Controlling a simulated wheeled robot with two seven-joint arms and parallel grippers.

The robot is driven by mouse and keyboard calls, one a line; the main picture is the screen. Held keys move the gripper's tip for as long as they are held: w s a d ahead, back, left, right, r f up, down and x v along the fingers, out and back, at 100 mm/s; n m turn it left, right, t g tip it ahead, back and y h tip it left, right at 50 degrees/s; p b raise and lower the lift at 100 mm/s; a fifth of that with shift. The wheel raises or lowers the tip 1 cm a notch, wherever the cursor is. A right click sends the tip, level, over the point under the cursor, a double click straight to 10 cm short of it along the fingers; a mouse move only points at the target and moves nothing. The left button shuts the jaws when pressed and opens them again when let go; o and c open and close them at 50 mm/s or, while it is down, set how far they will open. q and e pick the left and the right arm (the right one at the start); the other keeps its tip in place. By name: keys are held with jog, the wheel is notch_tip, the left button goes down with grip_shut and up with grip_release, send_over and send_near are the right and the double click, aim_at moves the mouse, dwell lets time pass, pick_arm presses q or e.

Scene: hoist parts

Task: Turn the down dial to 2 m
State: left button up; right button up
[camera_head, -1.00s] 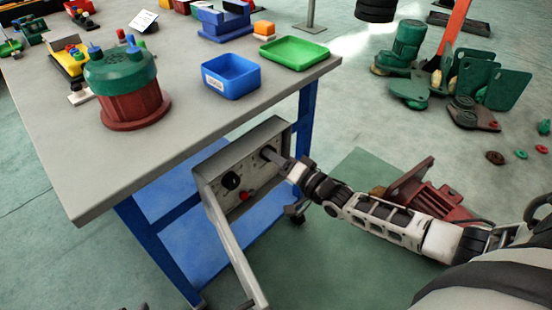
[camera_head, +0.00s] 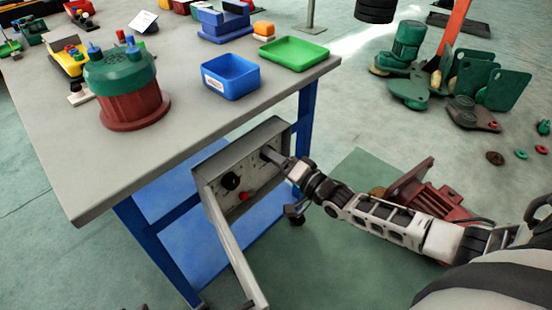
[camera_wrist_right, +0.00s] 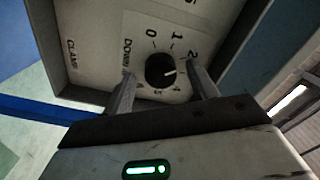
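The down dial (camera_wrist_right: 157,69) is a round black knob with a white pointer line, on a light panel marked DOWN, with numbers around it. In the right wrist view its pointer aims right, below the 2; a mark there is hidden or unclear. My right gripper (camera_wrist_right: 160,71) is open. Its fingers stand on either side of the dial with visible gaps, so it does not grip it. In the head view the right gripper (camera_head: 271,156) reaches the grey control box (camera_head: 215,160), and covers the dial. My left gripper is not in view.
The box hangs below the grey table (camera_head: 60,150) with its door (camera_head: 233,245) swung open. It also has a black knob (camera_head: 231,181) and a red button (camera_head: 245,196). A red motor part (camera_head: 435,200) lies on the floor by my right arm.

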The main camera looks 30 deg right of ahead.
jog(key=shift+s, duration=0.1)
pick_arm(q)
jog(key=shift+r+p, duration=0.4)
jog(key=shift+p, duration=0.6)
pick_arm(e)
jog(key=v, duration=1.5)
jog(key=shift+s+d, duration=0.25)
jog(key=shift+s, duration=0.1)
